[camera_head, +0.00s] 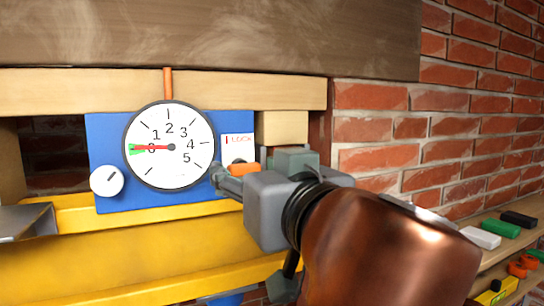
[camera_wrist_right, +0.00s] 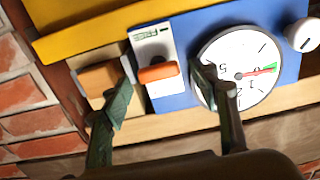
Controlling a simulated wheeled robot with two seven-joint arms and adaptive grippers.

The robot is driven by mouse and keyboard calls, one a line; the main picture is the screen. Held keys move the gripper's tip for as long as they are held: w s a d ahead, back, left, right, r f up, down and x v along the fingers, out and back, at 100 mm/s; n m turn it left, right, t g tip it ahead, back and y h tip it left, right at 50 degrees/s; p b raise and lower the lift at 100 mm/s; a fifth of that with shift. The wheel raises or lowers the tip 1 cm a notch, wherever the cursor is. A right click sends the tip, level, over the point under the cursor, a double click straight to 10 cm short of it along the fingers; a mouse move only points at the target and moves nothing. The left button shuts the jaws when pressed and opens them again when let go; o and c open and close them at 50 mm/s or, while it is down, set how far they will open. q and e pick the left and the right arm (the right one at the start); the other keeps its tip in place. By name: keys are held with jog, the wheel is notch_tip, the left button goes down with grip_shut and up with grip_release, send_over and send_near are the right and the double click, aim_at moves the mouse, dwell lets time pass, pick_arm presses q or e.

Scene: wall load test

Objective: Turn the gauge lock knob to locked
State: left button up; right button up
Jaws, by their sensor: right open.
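The gauge lock knob (camera_head: 244,168) is a small orange bar on a white plate (camera_head: 238,146), with a LOCK label at its top and a red mark. In the right wrist view the orange knob (camera_wrist_right: 158,73) lies crosswise on the plate, below a FREE label with a green mark (camera_wrist_right: 150,34). The round gauge (camera_head: 185,135) beside it has a red needle at 0. My right gripper (camera_head: 252,172) is open in front of the plate. Its fingers stand either side of the knob in the wrist view (camera_wrist_right: 163,82), apart from it. My left gripper is out of view.
The blue panel (camera_head: 108,145) also carries a white dial knob (camera_head: 106,180) at left. A yellow beam (camera_head: 120,255) runs below. A wooden block (camera_head: 282,127) sits right of the panel. A shelf at right holds several coloured blocks (camera_head: 500,228).

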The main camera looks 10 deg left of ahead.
jog(key=shift+w+a, duration=0.35)
jog(key=shift+w, duration=0.2)
jog(key=shift+c, duration=0.6)
jog(key=c, duration=1)
jog(key=shift+c, duration=0.2)
